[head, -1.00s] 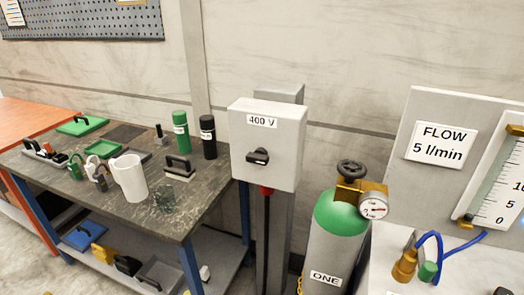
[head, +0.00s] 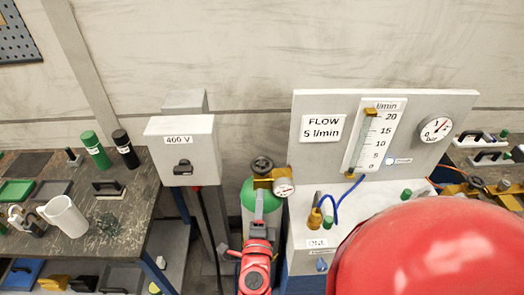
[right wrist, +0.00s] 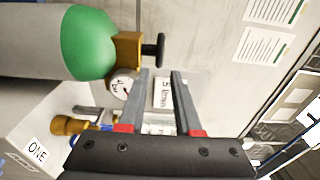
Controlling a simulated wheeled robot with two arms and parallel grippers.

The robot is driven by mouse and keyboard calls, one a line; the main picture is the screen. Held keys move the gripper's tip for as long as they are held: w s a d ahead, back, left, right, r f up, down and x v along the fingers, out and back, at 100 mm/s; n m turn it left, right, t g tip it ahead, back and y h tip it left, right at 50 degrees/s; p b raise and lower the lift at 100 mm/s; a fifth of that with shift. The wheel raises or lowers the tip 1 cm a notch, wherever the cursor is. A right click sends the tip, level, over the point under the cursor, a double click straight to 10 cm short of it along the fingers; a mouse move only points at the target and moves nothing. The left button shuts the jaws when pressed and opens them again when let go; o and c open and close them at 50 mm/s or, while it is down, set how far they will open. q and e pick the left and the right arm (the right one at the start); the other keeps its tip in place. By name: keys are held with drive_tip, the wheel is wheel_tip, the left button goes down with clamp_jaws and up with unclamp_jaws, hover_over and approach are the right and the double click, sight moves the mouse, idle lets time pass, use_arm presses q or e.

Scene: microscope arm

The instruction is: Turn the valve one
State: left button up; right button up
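The valve one is a black handwheel (head: 262,165) on the brass fitting of a grey gas cylinder with a green shoulder (head: 247,196). A round gauge (head: 284,187) is attached to the fitting. The handwheel also shows in the right wrist view (right wrist: 154,50), beyond my fingers and apart from them. My right gripper (head: 258,202) is in front of the cylinder, below the handwheel. In the right wrist view its two fingers (right wrist: 160,74) stand apart with nothing held between them. The cylinder's lower front is hidden by my arm. My left gripper is not in view.
A 400 V switch box (head: 181,150) stands left of the cylinder. To the right is a flow panel (head: 322,107) above a bench with blue tubing (head: 337,201). A dark workbench (head: 148,205) with tools is at left. My red arm part covers the lower right.

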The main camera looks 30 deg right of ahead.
sight(262, 157)
drive_tip(key=b+x, duration=0.1)
drive_tip(key=x, duration=1.6)
drive_tip(key=shift+s+f, duration=0.1)
clamp_jaws()
